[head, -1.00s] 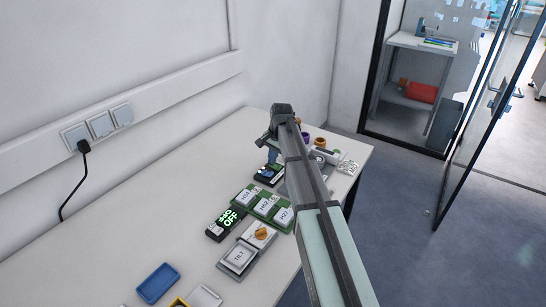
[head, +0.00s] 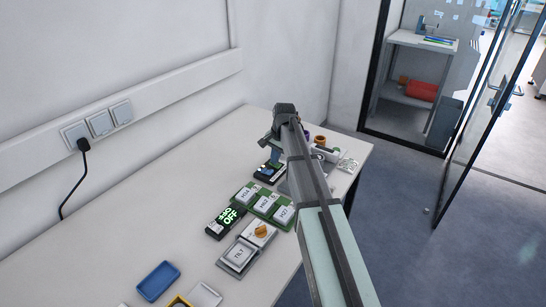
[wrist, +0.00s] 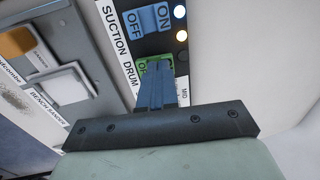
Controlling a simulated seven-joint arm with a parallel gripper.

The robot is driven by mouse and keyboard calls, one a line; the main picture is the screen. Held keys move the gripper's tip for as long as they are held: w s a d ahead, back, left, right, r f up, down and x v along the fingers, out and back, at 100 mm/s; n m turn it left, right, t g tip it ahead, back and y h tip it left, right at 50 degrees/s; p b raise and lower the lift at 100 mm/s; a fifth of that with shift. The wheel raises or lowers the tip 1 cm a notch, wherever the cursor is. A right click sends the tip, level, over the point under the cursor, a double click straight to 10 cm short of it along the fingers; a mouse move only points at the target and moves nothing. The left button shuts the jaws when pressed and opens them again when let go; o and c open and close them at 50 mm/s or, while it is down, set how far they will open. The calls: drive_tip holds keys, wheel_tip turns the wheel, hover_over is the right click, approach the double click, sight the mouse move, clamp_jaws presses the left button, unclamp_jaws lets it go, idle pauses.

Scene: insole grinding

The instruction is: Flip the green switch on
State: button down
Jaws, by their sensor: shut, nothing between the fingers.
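In the wrist view, a black switch panel (wrist: 182,58) carries a blue rocker switch (wrist: 147,19) marked OFF and ON. Below it is the green switch (wrist: 147,66), mostly hidden behind my gripper (wrist: 156,62). The gripper is shut and empty, with its fingertips at the green switch; whether they touch it I cannot tell. In the head view, my gripper (head: 275,154) points down over the switch panel (head: 264,175) at the far part of the table.
A grey bench sander panel (wrist: 60,60) lies left of the switch panel in the wrist view.

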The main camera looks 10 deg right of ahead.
drive_tip(key=shift+r, duration=0.1)
wheel_tip(320, 180, up, 14)
drive_tip(key=s+d, duration=0.1)
drive_tip(key=shift+s+d, duration=0.35)
idle(0.4)
drive_tip(key=shift+w+a, duration=0.4)
hover_over(278, 165)
drive_tip(key=w+a, duration=0.2)
drive_tip(key=f, duration=1.2)
drive_tip(key=shift+s+d, duration=0.25)
drive_tip(key=shift+w+a+f, duration=0.15)
drive_tip(key=shift+f, duration=0.8)
